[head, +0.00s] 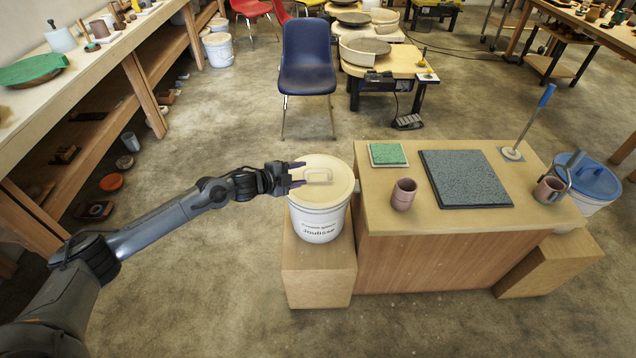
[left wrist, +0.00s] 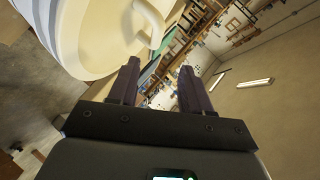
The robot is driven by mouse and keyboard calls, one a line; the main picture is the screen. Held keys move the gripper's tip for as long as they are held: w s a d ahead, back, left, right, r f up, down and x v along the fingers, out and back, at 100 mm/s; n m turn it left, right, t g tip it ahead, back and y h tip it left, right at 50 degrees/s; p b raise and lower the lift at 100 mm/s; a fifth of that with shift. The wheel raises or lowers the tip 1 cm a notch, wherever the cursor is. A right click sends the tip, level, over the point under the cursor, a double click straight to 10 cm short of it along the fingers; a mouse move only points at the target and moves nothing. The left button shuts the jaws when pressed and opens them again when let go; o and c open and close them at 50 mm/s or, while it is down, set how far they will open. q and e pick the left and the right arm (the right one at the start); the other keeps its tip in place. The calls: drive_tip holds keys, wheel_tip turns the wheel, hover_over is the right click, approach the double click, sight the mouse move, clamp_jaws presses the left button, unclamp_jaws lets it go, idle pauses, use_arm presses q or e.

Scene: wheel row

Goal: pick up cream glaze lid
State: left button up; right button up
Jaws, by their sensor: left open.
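The cream glaze lid (head: 333,188) sits on a white bucket (head: 320,226) with printed lettering, and has a raised loop handle (head: 319,175) on top. The bucket stands on a low wooden block. My left gripper (head: 297,174) is open at the lid's left edge, a little short of the handle. In the left wrist view, the lid (left wrist: 100,38) and its handle (left wrist: 152,22) fill the upper left, and nothing is between the fingers of my left gripper (left wrist: 160,88). My right gripper is not in view.
A blue-lidded bucket (head: 587,178) stands at far right. A blue chair (head: 306,62) stands behind on open floor.

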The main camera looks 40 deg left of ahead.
sight(321, 171)
use_arm(q)
drive_tip(key=x, duration=0.1)
drive_tip(key=b+x, duration=0.1)
drive_tip(key=x, duration=0.1)
drive_tip(key=shift+d+f, duration=0.25)
drive_tip(key=shift+w+f+b, duration=0.15)
drive_tip(key=shift+w+b, duration=0.15)
drive_tip(key=shift+w, duration=0.25)
drive_tip(key=shift+w+f, duration=0.2)
drive_tip(key=b+x, duration=0.2)
drive_tip(key=x, duration=0.1)
drive_tip(key=shift+d+f, duration=0.1)
drive_tip(key=shift+f, duration=0.1)
drive_tip(key=shift+w+d+f+b, duration=0.1)
drive_tip(key=shift+w+f+b, duration=0.05)
drive_tip(key=shift+w+b, duration=0.45)
drive_tip(key=shift+c, duration=0.7)
clamp_jaws()
